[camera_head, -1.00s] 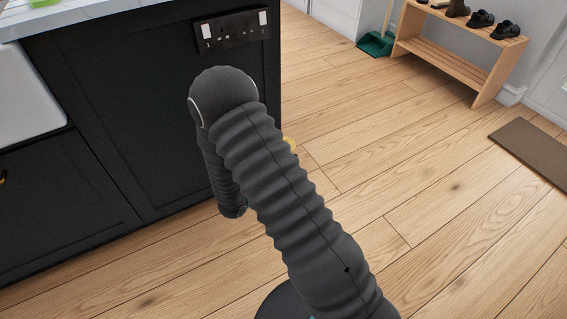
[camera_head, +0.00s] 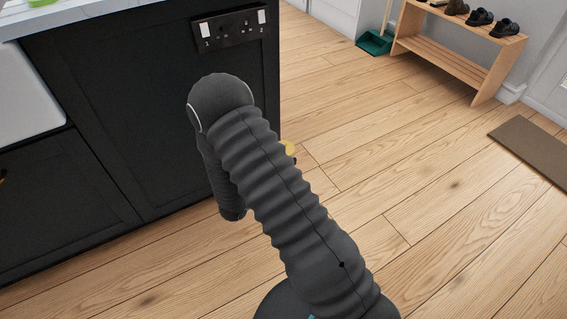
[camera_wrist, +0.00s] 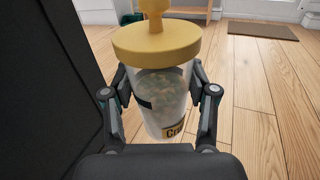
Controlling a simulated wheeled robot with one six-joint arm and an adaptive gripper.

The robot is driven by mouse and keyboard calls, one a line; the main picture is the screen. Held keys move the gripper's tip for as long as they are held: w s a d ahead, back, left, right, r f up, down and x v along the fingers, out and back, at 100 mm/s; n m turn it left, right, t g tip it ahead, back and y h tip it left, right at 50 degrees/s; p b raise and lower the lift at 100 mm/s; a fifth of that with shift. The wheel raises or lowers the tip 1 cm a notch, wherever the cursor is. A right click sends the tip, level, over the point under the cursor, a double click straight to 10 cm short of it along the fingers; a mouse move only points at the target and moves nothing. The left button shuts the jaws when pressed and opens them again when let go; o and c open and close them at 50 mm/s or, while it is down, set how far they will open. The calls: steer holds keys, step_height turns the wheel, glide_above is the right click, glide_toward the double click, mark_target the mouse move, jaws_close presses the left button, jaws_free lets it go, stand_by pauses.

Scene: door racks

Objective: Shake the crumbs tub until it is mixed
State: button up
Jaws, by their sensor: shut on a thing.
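The crumbs tub (camera_wrist: 163,92) is a clear container with a yellow lid and knob, and a label reading "Cru" at its lower front. Brown and greenish bits show inside it. In the wrist view my gripper (camera_wrist: 160,108) is shut on the tub, one finger on each side of its body, below the lid. The tub is held above the wooden floor. In the head view only a small bit of the yellow lid (camera_head: 289,148) shows past my arm; the gripper is hidden there.
A black cabinet (camera_head: 150,120) with a socket panel (camera_head: 230,28) stands close on the left. A wooden shoe rack (camera_head: 455,45) and a green dustpan (camera_head: 374,42) are at the back. A brown mat (camera_head: 535,152) lies at right. The floor between is clear.

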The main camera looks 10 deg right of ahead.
steer(key=shift+r, duration=0.1)
step_height(320, 180, up, 5)
steer(key=shift+f, duration=2.7)
steer(key=shift+r, duration=0.15)
